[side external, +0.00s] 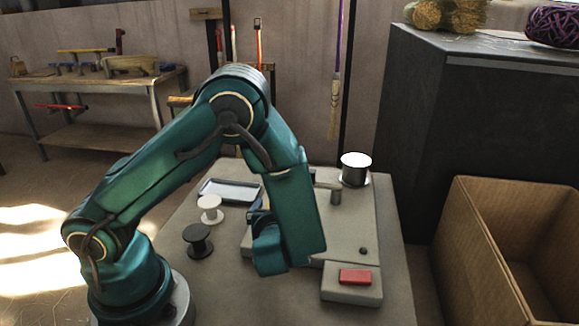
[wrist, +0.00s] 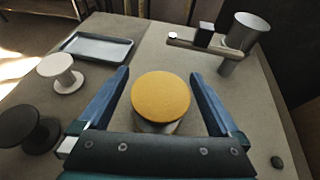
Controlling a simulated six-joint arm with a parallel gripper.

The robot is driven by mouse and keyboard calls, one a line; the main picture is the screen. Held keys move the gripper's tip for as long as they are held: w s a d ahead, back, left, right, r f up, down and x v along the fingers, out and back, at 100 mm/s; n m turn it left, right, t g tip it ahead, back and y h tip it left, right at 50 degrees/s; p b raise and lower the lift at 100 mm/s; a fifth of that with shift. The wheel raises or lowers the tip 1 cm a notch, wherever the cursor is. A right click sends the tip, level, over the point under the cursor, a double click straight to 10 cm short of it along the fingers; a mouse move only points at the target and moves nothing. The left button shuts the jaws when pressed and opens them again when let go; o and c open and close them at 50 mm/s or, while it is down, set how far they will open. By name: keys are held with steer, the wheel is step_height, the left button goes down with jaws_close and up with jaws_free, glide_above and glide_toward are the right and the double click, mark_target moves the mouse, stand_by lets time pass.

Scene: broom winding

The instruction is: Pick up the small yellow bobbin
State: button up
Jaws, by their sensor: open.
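The small yellow bobbin (wrist: 161,97) stands upright in the wrist view, its round yellow top facing my camera. My gripper (wrist: 160,80) is open, with one blue finger on each side of the bobbin and a visible gap on both sides. Whether the fingers are low enough to be level with its body is hard to tell. In the side external view my arm hides the bobbin and most of my gripper.
A white bobbin (side external: 210,209) and a black bobbin (side external: 198,240) stand left of my gripper, near a shallow tray (side external: 229,190). A metal cup (side external: 355,169) and a post (side external: 336,194) stand behind. A red button (side external: 355,277) sits at the front right. A cardboard box (side external: 480,240) is at right.

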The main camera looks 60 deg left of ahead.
steer(key=shift+w+a+f, duration=0.15)
steer(key=shift+w+a, duration=0.05)
steer(key=shift+a, duration=0.1)
steer(key=c, duration=1.4)
steer(key=shift+c, duration=0.2)
